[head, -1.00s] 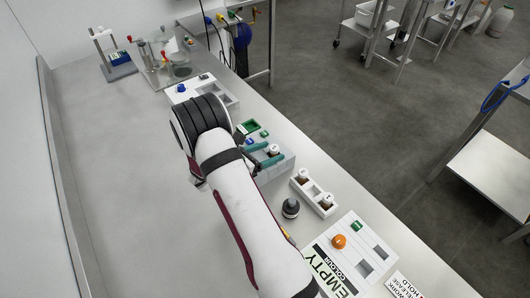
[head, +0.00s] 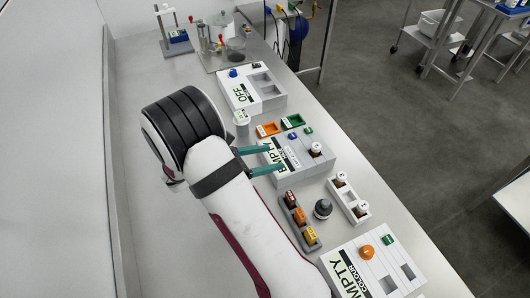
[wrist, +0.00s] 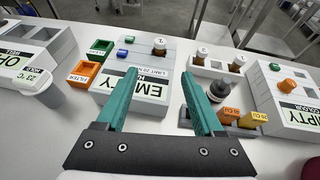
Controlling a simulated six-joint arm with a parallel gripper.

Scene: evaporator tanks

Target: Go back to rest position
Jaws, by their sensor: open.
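My gripper (head: 274,160) is open and empty. Its two green fingers are apart, over the near side of the grey block with the "EMPTY" label (head: 281,163). In the wrist view my gripper (wrist: 160,74) shows nothing between its fingertips except the block (wrist: 150,88) beyond. A white-capped brown vial (head: 316,149) stands upright in that block, apart from the fingers; it also shows in the wrist view (wrist: 160,46). The arm reaches over the bench from the lower part of the head view.
A white rack with vials (head: 348,199), a dark bottle (head: 322,209), a small grey rack (head: 299,219) and a second "EMPTY" block (head: 375,262) stand right of my gripper. The left bench is clear.

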